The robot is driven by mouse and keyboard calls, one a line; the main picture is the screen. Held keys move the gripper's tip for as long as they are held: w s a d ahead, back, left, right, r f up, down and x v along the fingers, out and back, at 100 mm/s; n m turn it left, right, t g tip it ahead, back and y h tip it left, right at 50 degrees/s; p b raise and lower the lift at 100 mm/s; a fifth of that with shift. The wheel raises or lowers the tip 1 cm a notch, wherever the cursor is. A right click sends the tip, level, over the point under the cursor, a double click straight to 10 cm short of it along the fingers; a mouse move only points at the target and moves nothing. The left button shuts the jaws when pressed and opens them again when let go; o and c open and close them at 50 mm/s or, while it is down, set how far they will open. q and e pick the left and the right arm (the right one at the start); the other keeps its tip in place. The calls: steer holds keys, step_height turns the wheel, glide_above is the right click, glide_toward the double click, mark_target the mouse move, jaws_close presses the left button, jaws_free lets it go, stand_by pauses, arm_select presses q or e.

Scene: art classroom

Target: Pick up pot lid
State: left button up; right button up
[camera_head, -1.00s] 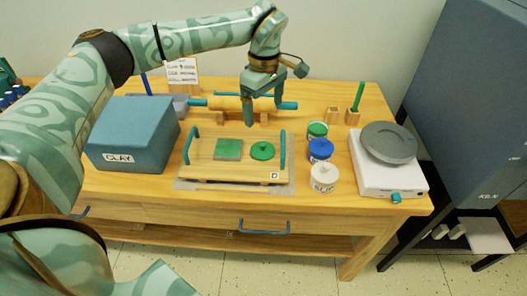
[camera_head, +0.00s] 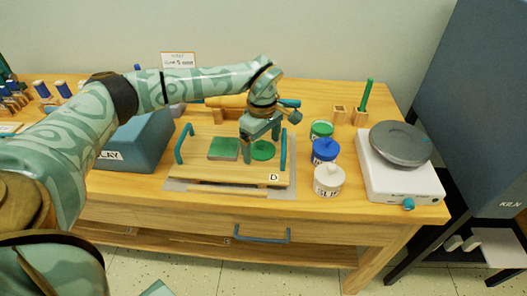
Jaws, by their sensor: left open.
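The pot lid is a small round green disc (camera_head: 263,152) lying on the wooden tray board (camera_head: 212,173), to the right of a square green slab (camera_head: 223,149). My left gripper (camera_head: 261,148) is open and points down over the lid, its fingers near the lid's back edge and left side. The gripper hides part of the lid, including its knob. I cannot tell whether the fingers touch it. My right gripper is not in view.
The tray has upright teal handles at both ends. Three jars, green (camera_head: 321,130), blue (camera_head: 325,150) and white (camera_head: 329,180), stand right of it. A blue clay box (camera_head: 143,137) is at left, a rolling pin (camera_head: 226,101) behind, a wheel (camera_head: 400,144) at right.

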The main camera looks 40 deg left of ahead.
arm_select(q)
steer(key=shift+r, duration=0.1)
steer(key=c, duration=1)
steer(key=shift+c, duration=0.2)
steer(key=shift+r, duration=0.1)
